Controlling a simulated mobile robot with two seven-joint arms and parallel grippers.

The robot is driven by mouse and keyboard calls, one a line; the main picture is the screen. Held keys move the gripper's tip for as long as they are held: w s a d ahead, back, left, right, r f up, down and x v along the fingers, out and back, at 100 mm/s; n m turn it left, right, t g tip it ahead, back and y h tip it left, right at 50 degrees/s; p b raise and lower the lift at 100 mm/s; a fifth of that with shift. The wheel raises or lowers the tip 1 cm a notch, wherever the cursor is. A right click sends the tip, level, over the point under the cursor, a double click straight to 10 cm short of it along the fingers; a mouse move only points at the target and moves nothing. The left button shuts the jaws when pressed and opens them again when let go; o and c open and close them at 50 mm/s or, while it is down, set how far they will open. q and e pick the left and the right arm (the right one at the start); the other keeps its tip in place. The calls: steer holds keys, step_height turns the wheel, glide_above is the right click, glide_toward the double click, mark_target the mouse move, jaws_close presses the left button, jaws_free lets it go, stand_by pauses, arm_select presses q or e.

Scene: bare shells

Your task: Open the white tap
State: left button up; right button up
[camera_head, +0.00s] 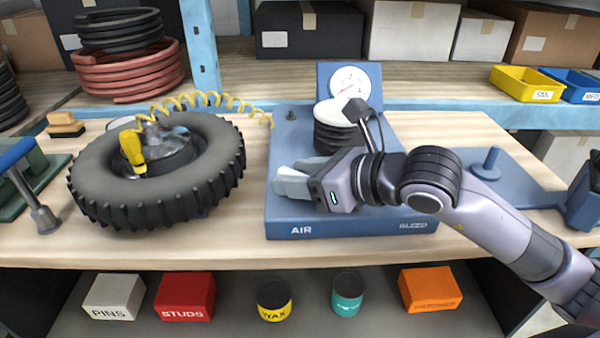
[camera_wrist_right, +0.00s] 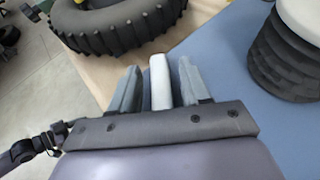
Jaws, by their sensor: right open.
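The white tap (camera_wrist_right: 160,82) shows in the right wrist view as a white bar between the two grey fingers of my right gripper (camera_wrist_right: 155,88). The fingers stand apart on either side of it, with a gap visible on the right; I cannot tell whether the left finger touches it. In the head view my right gripper (camera_head: 291,182) is low over the left part of the blue panel (camera_head: 345,228), behind the AIR label. There the fingers largely hide the tap. My left gripper is not in view.
A black bellows with a white top (camera_head: 335,128) and a gauge (camera_head: 350,84) stand behind my gripper. A tyre (camera_head: 218,150) with a yellow coiled hose (camera_head: 200,101) lies left of the panel. Boxes and cans are on the shelf below.

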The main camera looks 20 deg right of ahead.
jaws_close()
